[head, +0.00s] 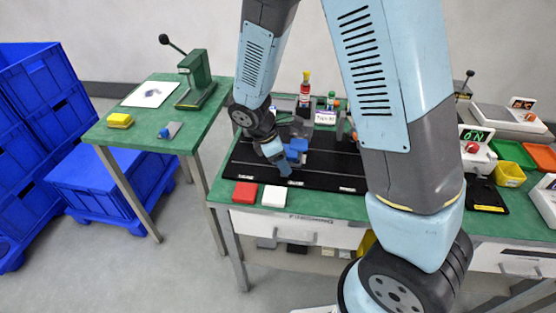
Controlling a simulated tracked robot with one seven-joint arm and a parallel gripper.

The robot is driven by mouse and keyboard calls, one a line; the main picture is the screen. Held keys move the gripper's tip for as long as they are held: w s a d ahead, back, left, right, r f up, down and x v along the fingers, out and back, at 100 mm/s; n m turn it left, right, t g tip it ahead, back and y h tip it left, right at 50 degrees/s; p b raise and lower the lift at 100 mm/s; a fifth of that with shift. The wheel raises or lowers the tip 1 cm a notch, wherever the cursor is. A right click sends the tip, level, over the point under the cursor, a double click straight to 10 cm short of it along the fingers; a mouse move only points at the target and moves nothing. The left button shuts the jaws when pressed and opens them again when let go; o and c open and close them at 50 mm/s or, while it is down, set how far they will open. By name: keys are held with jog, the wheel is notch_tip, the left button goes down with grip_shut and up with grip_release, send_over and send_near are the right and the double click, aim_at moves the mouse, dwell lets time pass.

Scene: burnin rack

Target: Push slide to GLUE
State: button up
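A black board (325,183) lies on the green bench, with small white labels along its front that are too small to read. A blue block (297,147) stands on the board and appears to be the slide. My gripper (281,165) is low over the board, at the left of the blue block. It looks very close to the block, but I cannot tell whether they touch. The fingers are too small and partly hidden to show whether they are open. I cannot make out the word GLUE. My arm hides the board's right side.
A red block (245,192) and a white block (273,196) lie at the front edge. A side table (150,128) with a green press (197,80) is at left. Yellow (509,175) and green bins are at right.

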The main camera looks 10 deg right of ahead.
jog(key=shift+s, duration=0.1)
jog(key=shift+a, duration=0.1)
jog(key=shift+a+r, duration=0.1)
jog(key=shift+r, duration=0.2)
jog(key=v, duration=1.3)
jog(key=shift+c, duration=0.3)
